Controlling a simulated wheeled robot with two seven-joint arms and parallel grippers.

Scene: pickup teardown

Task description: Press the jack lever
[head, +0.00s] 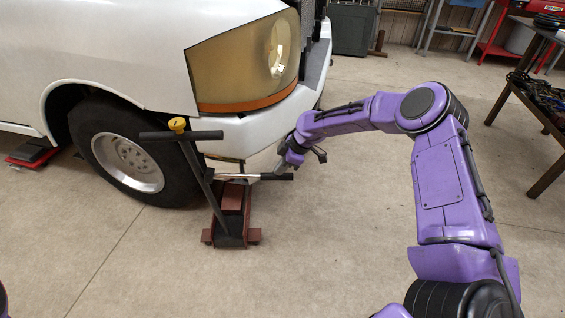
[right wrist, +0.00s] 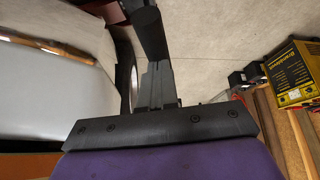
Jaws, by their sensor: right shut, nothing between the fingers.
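The floor jack (head: 231,200) has a red-brown base and stands on the floor under the front corner of the white pickup (head: 100,40). A dark T-handle (head: 200,175) with a yellow knob leans up from it to the left. A lever with a silver rod and black grip (head: 277,177) sticks out to the right, about level. My right gripper (head: 284,167) is shut and empty, just above the black grip; I cannot tell if they touch. In the right wrist view, the shut fingers (right wrist: 156,85) point at a dark round-ended bar (right wrist: 148,32), apparently the grip. My left gripper is out of view.
The front wheel (head: 130,160) is left of the jack, and the headlight and bumper (head: 260,128) overhang it. A dark-topped table (head: 545,100) stands at the right. A yellow box (right wrist: 292,72) shows in the right wrist view. The floor in front is clear.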

